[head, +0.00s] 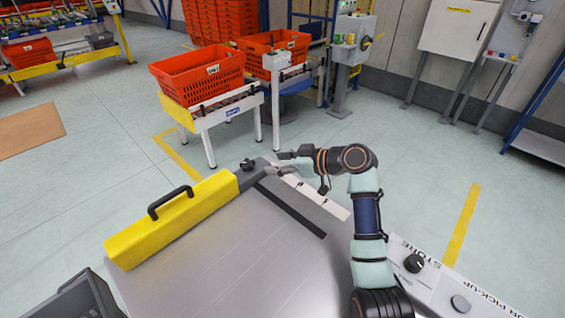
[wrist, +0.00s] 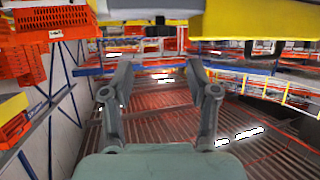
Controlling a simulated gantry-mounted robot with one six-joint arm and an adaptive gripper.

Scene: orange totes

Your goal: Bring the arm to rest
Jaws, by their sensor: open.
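My gripper shows in the wrist view (wrist: 157,85), where its two grey fingers stand apart with nothing between them. In the head view my arm rises from the lower right and bends left at the top. There my gripper (head: 280,165) is at the end of the arm, over the far edge of the grey metal surface (head: 250,255). It is small in that view, and I cannot tell its exact height above the surface.
Orange totes (head: 200,75) (head: 275,52) sit on a white-legged conveyor (head: 225,110) beyond the surface. A yellow cover with a black handle (head: 170,220) runs along the left. A grey bin (head: 75,298) is at lower left. Open floor (head: 420,150) lies to the right.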

